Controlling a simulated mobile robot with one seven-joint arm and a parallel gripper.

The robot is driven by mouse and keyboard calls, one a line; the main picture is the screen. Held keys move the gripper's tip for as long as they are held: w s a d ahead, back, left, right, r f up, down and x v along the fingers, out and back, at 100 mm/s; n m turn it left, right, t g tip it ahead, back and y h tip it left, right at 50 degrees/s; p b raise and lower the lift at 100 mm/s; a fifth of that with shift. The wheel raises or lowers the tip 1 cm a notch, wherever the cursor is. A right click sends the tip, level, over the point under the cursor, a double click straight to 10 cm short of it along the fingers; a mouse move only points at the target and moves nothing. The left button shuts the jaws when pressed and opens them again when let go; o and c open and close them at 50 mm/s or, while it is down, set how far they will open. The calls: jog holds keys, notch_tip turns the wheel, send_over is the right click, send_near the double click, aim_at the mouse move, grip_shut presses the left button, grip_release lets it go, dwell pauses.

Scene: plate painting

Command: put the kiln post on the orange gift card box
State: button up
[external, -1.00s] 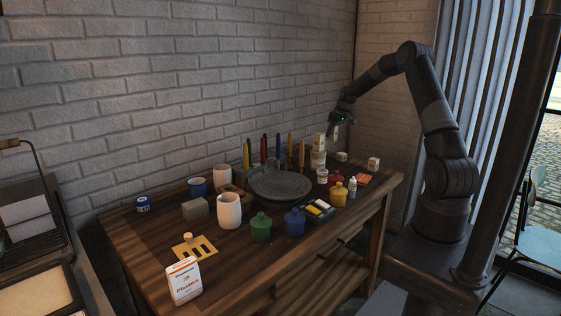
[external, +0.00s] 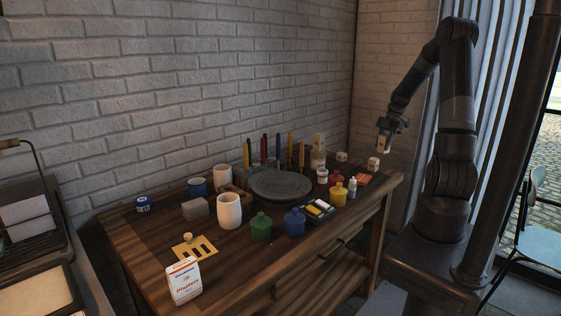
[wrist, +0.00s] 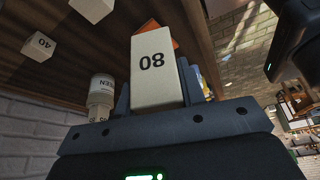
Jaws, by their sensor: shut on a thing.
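My gripper (external: 384,147) is shut on a white kiln post (wrist: 152,70) with "80" printed on it. In the wrist view the post stands between the two fingers and reads upside down. The orange gift card box (external: 361,179) lies flat on the table near the right end, lower and left of my gripper. A bit of orange (wrist: 149,27), probably this box, shows behind the post in the wrist view, mostly hidden by it.
Two small white blocks stand near the box: one (external: 341,156) behind it, one (external: 373,163) to its right. One reads "40" (wrist: 39,46) in the wrist view. A yellow jar (external: 338,194), a red jar (external: 336,177) and small bottle (external: 352,188) stand left of the box.

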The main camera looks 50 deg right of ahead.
jog(key=s+a+n+g, duration=0.1)
jog(key=s+a+n, duration=0.15)
jog(key=s, duration=0.25)
send_near(359, 180)
jog(key=shift+w+a+f+n, duration=0.15)
jog(key=shift+a+n, duration=0.1)
jog(key=shift+a, duration=0.3)
jog(key=shift+f, duration=2)
jog(key=o, duration=1.1)
jog(key=shift+f, duration=0.15)
